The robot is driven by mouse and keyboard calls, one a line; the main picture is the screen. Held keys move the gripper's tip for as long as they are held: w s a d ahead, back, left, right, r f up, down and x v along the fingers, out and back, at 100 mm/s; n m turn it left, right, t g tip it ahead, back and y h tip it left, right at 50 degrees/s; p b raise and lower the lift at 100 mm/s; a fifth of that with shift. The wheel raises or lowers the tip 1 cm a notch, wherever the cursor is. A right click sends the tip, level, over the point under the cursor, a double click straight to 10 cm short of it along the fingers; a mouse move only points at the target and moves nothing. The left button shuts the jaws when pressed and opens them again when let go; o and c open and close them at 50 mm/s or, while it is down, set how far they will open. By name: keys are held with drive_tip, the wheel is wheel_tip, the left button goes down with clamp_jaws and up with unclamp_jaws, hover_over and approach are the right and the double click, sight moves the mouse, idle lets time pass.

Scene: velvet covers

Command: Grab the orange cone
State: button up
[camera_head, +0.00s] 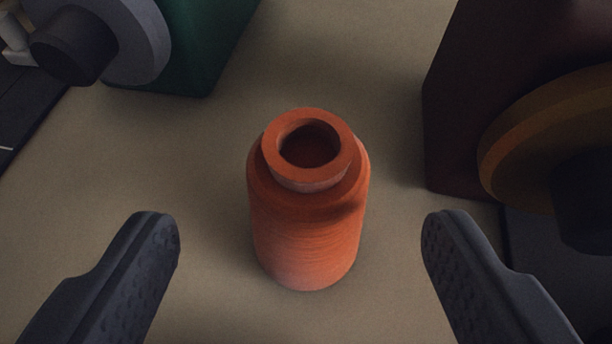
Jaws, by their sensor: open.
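An orange, ribbed, bottle-shaped piece (306,235) stands upright on the beige surface, in the middle of the head camera view. It has a round hollow opening at its top and looks like a spool or thread cone, the only orange cone-like thing here. My gripper (301,235) is open. Its two dark, textured fingers show at the lower left and lower right. The orange piece is between the fingers in the picture, with clear space on both sides, and neither finger touches it.
A green block with a grey disc and dark knob (195,45) stands at the upper left. A dark brown block (460,110) with a brass-coloured disc (540,135) stands at the right, near my right finger. The beige surface (330,60) is clear behind the orange piece.

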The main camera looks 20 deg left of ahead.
sight(311, 204)
drive_tip(key=shift+x, duration=0.95)
drive_tip(key=shift+w+r+b+x, duration=0.1)
drive_tip(key=shift+r+b+x, duration=0.1)
drive_tip(key=shift+x, duration=0.8)
drive_tip(key=shift+w+r+b+x, duration=0.1)
drive_tip(key=shift+w+b+x, duration=0.1)
drive_tip(key=shift+x, duration=0.85)
drive_tip(key=shift+s+d, duration=0.1)
drive_tip(key=c, duration=1.4)
